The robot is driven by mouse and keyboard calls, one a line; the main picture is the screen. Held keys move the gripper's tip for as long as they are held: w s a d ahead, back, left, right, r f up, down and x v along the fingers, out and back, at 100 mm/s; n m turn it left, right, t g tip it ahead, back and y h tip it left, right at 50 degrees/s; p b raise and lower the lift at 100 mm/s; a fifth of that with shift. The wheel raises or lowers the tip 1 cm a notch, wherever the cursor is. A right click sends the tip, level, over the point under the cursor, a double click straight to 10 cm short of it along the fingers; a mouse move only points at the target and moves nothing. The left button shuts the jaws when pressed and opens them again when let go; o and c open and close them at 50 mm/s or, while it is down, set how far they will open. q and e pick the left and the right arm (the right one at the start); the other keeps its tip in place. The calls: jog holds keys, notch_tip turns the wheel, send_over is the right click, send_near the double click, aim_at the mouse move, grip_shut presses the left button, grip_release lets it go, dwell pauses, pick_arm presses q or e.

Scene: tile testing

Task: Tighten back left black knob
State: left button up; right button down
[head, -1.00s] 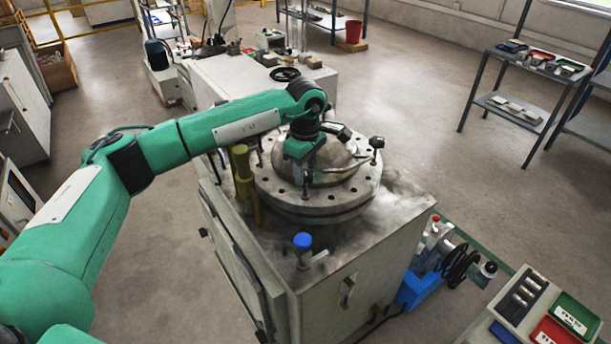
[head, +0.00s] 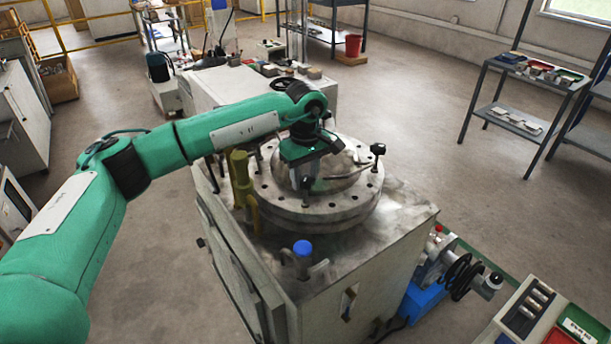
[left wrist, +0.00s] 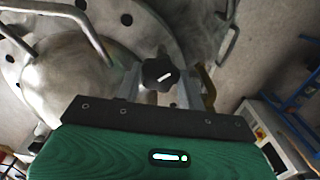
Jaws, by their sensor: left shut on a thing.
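A round steel vessel (head: 350,208) with a bolted flange and a domed lid (head: 340,184) stands on a grey cabinet. A black knob (left wrist: 160,72) with a white mark on top shows in the left wrist view, between the fingers of my left gripper (left wrist: 158,84), which is shut on it. In the head view my left gripper (head: 305,175) points down at the lid and hides part of it. One black knob shows just below the gripper; I cannot tell whether it is the held one. Another black knob (head: 377,149) stands upright at the flange's right side. My right gripper is out of view.
A yellow post (head: 243,190) stands close to the vessel's left side. A blue-capped fitting (head: 303,248) is on the cabinet's (head: 375,260) front. Curved metal handles rise from the lid. A bench and shelves stand farther back; open floor lies to the right.

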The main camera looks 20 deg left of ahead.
pick_arm(q)
jog(key=shift+r, duration=0.1)
jog(key=o, duration=1)
notch_tip(320, 180, up, 14)
jog(key=shift+f, duration=0.15)
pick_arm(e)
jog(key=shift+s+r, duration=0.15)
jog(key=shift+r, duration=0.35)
